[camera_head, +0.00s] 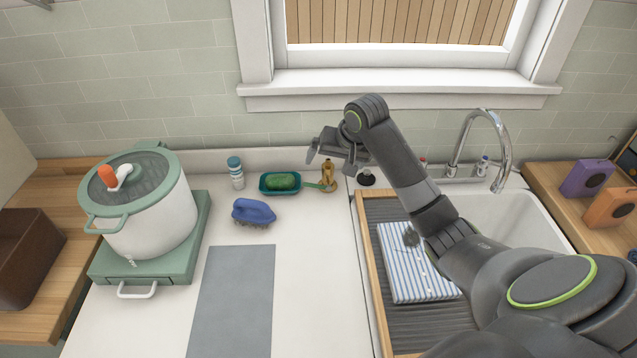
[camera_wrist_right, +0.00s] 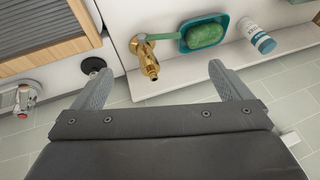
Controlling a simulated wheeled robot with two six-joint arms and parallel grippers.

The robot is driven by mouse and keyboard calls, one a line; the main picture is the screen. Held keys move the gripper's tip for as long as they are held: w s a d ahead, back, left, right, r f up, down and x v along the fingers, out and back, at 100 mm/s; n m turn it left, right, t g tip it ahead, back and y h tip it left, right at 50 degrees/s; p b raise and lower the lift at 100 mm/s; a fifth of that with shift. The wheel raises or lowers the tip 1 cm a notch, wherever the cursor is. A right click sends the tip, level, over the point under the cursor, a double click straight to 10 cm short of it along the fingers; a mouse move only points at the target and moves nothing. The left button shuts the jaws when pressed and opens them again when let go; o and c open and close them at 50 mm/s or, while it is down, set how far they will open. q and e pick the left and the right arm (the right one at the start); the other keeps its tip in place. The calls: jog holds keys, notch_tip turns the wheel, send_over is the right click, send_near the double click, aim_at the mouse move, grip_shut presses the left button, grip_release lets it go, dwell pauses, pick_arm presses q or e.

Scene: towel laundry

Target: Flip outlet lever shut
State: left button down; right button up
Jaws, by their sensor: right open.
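A brass outlet tap (camera_head: 327,173) stands at the back of the white counter, below the window. Its green lever (camera_head: 313,185) points left, towards the green soap dish. In the right wrist view the brass tap (camera_wrist_right: 148,58) shows near the top, with the green lever (camera_wrist_right: 163,37) reaching sideways to the right. My right gripper (camera_head: 328,158) is open and empty, close to the tap in the head view. In the right wrist view its fingers (camera_wrist_right: 158,78) are spread with the tap between and beyond them, without clear contact. My left gripper is not in view.
A striped towel (camera_head: 405,281) lies on the ribbed drainboard. The sink faucet (camera_head: 492,125) stands right.

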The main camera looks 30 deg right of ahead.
aim_at(318, 186)
jog(key=p+x, duration=0.1)
jog(key=x, duration=1.3)
jog(key=shift+f, duration=0.2)
